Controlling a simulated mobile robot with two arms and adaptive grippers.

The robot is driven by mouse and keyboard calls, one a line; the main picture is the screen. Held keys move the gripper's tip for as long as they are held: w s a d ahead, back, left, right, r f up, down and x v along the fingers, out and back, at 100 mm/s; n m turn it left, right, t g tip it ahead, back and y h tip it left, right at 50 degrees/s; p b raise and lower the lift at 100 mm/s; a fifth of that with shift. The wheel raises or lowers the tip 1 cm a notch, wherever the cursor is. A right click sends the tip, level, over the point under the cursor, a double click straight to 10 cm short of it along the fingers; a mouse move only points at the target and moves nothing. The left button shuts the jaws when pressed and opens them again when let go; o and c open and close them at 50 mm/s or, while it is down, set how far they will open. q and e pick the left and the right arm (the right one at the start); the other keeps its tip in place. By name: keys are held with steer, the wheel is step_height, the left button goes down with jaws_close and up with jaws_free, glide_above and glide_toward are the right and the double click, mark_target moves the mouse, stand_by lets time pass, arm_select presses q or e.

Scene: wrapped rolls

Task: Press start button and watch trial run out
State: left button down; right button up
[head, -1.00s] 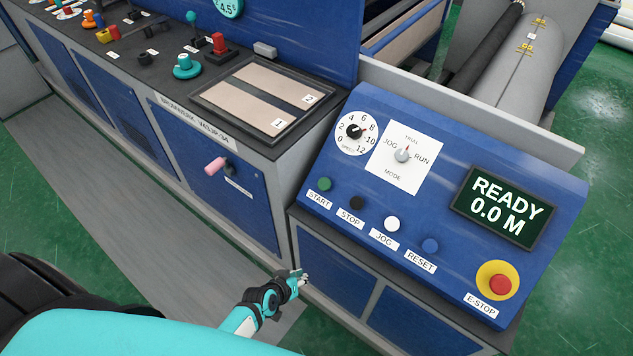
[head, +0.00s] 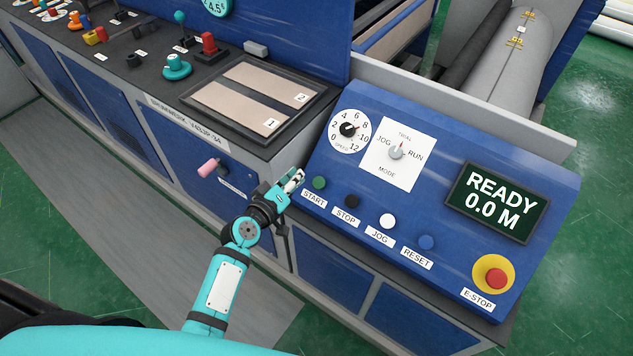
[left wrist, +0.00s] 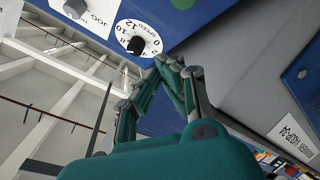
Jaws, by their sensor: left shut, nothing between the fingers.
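The green START button (head: 319,183) is at the left end of a row on the sloped blue control panel (head: 440,150). My left gripper (head: 297,178) is shut and empty, just left of the START button and at the panel's left edge; I cannot tell whether it touches the panel. The display (head: 497,203) reads READY 0.0 M. The mode knob (head: 396,152) points up toward TRIAL, between JOG and RUN. In the left wrist view, the shut fingertips (left wrist: 178,66) are near the speed dial (left wrist: 138,40). The right gripper is not in view.
The STOP (head: 352,201), JOG (head: 387,221) and RESET (head: 426,242) buttons sit to the right of START. A red E-STOP (head: 495,278) on a yellow ring is at the lower right. A pink-handled lever (head: 209,168) sticks out from the cabinet to the left.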

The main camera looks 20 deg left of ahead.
mark_target(313, 181)
arm_select(q)
steer(key=shift+w+d+f+b, duration=0.35)
steer(key=shift+w+f+b, duration=0.55)
steer(key=shift+f+b, duration=0.25)
steer(key=shift+w+d+f+b, duration=0.3)
steer(key=shift+w+f+b, duration=0.55)
steer(key=shift+f+b, duration=0.25)
steer(key=shift+w+d+f+b, duration=0.35)
steer(key=shift+w+f+b, duration=0.55)
steer(key=shift+f+b, duration=0.25)
steer(key=shift+f, duration=0.1)
steer(key=shift+w+f+b, duration=0.2)
steer(key=shift+w+b, duration=0.1)
steer(key=shift+w+d+f+b, duration=0.3)
steer(key=shift+w+f+b, duration=0.2)
steer(key=shift+f+b, duration=0.25)
steer(key=shift+r, duration=0.15)
stand_by(0.4)
steer(key=shift+s+a+r+p, duration=0.25)
steer(key=shift+s+r+p, duration=0.6)
steer(key=shift+p, duration=0.25)
